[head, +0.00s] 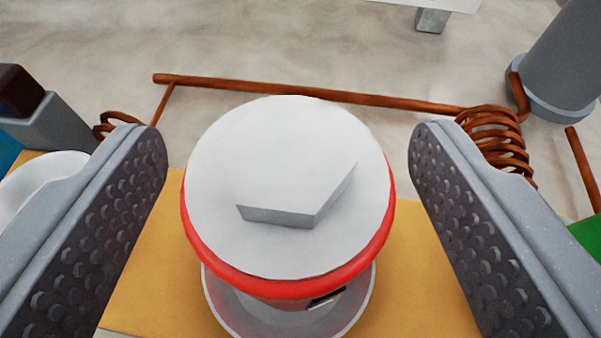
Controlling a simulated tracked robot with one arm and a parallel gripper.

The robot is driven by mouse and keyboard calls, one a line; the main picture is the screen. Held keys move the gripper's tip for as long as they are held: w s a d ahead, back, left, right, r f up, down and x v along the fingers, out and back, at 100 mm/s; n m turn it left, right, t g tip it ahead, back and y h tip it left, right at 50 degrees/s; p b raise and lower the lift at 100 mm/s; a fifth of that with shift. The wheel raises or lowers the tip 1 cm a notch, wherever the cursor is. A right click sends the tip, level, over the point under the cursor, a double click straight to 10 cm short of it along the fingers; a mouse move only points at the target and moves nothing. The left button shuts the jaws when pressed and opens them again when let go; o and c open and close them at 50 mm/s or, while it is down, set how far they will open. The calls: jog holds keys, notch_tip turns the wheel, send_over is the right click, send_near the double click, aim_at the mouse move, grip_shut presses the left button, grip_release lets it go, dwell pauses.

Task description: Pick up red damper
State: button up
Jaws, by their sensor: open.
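The red damper (290,285) stands in the middle of the head view. It has a white round top with a raised, angular white boss (295,165) and a red band around its edge. Below it is a grey-white round flange (355,315) above a yellow block (425,270). My gripper (288,145) is open, with one textured finger on each side of the damper. A visible gap separates each finger from the red band. The damper's lower part is mostly hidden under its top.
A copper pipe (320,93) runs behind the damper, with a copper coil (495,138) at the right. A grey cylinder (565,60) stands at the upper right. A white round part (45,185) and a grey block (50,125) are at the left. Pale floor lies beyond.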

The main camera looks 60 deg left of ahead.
jog(key=shift+x, duration=1.2)
jog(key=c, duration=1.3)
jog(key=shift+o, duration=0.2)
